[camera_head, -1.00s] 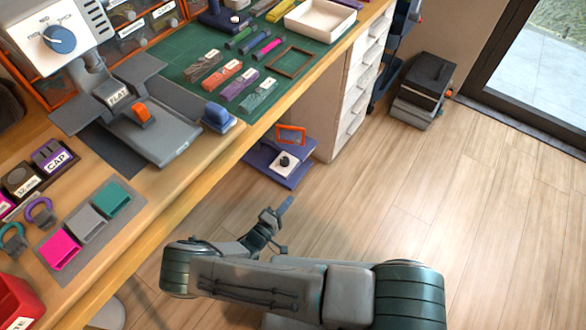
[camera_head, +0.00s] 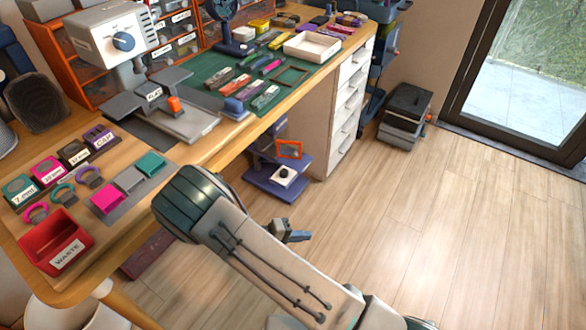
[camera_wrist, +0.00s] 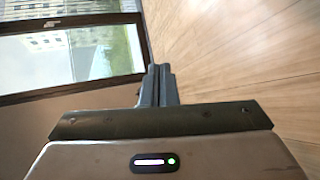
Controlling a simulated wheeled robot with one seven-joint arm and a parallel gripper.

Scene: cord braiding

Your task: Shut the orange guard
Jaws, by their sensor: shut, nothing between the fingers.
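An orange frame-shaped guard (camera_head: 289,149) stands raised at the back of a purple-blue stand (camera_head: 268,188) low beside the workbench. A white block with a dark round knob (camera_head: 284,176) sits in front of and below the frame, uncovered. My gripper (camera_head: 300,237) is over the floor, nearer than the stand and apart from it, partly hidden by my arm. In the wrist view my gripper's fingers (camera_wrist: 157,82) are together and empty, and neither the guard nor the stand shows there.
The wooden workbench (camera_head: 225,140) runs along the left, with a drawer unit (camera_head: 345,105) behind the stand. A red waste bin (camera_head: 55,243) is at the bench's near end. A dark box stack (camera_head: 405,115) stands by the glass door. The floor at right is clear.

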